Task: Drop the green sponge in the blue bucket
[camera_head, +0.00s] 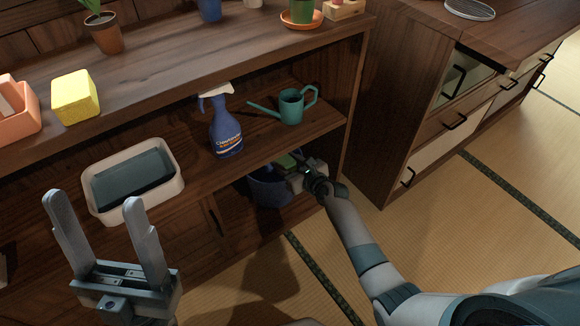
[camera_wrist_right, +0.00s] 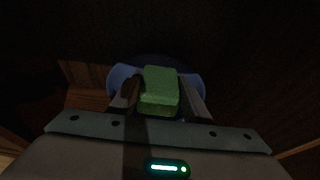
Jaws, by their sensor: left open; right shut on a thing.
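My right gripper (camera_wrist_right: 160,100) is shut on the green sponge (camera_wrist_right: 160,88), which sits between its two fingers in the right wrist view. The blue bucket (camera_wrist_right: 198,84) shows beyond and around the sponge in that view. In the head view, the blue bucket (camera_head: 268,190) stands on the low level of the shelf, with my right gripper (camera_head: 298,172) at its upper right. A bit of the green sponge (camera_head: 286,160) shows there over the bucket's opening. Its exact height against the rim is hard to tell in the shade. My left gripper (camera_head: 98,215) is open and empty in front of the shelf.
A blue spray bottle (camera_head: 226,128) and a teal watering can (camera_head: 290,106) stand on the shelf board above the bucket. A white basin (camera_head: 176,186) is at the left. Tatami floor (camera_head: 430,190) is clear at the right.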

